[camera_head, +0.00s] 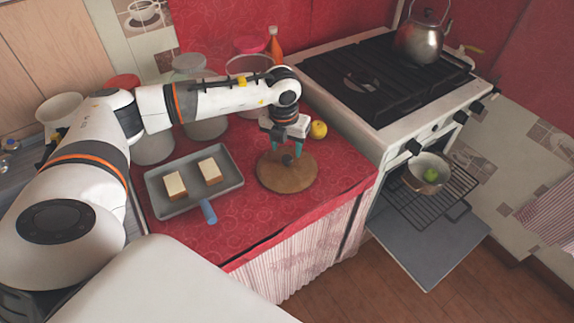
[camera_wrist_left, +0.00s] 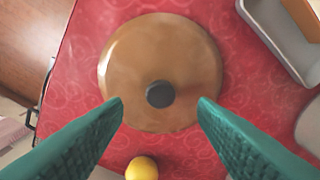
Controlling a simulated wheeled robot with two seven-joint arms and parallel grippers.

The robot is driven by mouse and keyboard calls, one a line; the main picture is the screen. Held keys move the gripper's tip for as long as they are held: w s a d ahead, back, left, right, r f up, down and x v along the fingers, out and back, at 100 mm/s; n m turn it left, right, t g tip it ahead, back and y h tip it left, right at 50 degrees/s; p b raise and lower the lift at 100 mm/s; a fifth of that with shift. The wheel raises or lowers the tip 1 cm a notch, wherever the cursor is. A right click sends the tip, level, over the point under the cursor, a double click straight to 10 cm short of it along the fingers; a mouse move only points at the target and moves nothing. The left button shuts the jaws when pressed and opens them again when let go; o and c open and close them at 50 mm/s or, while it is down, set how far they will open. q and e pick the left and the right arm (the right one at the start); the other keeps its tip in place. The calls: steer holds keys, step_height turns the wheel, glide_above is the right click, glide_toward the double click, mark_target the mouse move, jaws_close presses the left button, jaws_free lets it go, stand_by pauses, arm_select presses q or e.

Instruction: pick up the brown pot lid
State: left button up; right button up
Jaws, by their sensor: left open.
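The brown pot lid (camera_head: 286,179) lies on the red oilcloth counter, right of the grey tray. It is round with a dark knob on top. In the left wrist view the lid (camera_wrist_left: 150,60) fills the middle, and its dark knob (camera_wrist_left: 160,94) sits near the line between my fingertips. My left gripper (camera_head: 288,148) points down over the lid, close to the knob. Its green fingers (camera_wrist_left: 160,105) are open, one on each side of the knob, with nothing between them gripped. My right gripper is not in view.
A grey tray (camera_head: 158,207) with two bread-like pieces lies left of the lid. A yellow fruit (camera_head: 319,129) sits just behind the lid. The stove (camera_head: 385,125) stands right, its oven open, with a pot (camera_head: 427,171) on the rack. Jars and an orange bottle (camera_head: 275,47) stand behind.

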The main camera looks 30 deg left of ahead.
mark_target(287, 158)
arm_select(q)
steer(key=f, duration=0.4)
steer(key=shift+w+a+f+p, duration=0.1)
steer(key=shift+w+f+p, duration=0.1)
steer(key=shift+p, duration=0.15)
steer(key=shift+r, duration=0.1)
jaws_close()
